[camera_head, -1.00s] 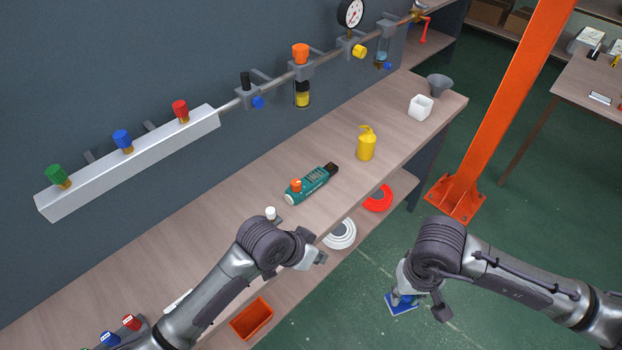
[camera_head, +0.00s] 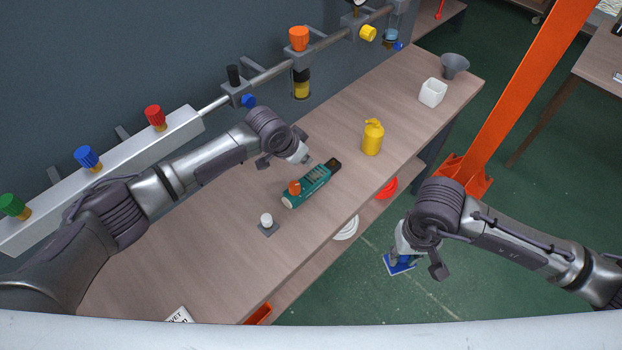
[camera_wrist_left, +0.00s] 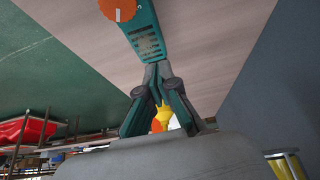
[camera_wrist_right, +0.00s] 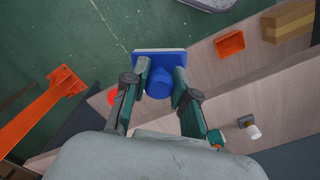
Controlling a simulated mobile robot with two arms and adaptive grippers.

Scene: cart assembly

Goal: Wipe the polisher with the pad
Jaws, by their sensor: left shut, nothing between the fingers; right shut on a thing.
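The polisher, a teal tool with an orange knob (camera_head: 312,184), lies on the bench; it also shows in the left wrist view (camera_wrist_left: 148,38). My left gripper (camera_head: 306,157) is shut and empty just above the polisher's far end. In the left wrist view its closed fingertips (camera_wrist_left: 158,68) overlap the polisher's end; I cannot tell whether they touch. The pad, a blue plate with a round blue grip (camera_wrist_right: 158,82), is held in my right gripper (camera_head: 405,252), which is shut on the grip. The pad (camera_head: 400,267) hangs beyond the bench's front edge, above the floor.
A yellow bottle (camera_head: 372,137), a white container (camera_head: 433,92) and a grey funnel (camera_head: 454,66) stand on the bench beyond the polisher. A white knob on a grey base (camera_head: 266,221) is nearer. A rail with coloured knobs (camera_head: 160,143) runs along the wall. An orange post (camera_head: 520,85) stands at right.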

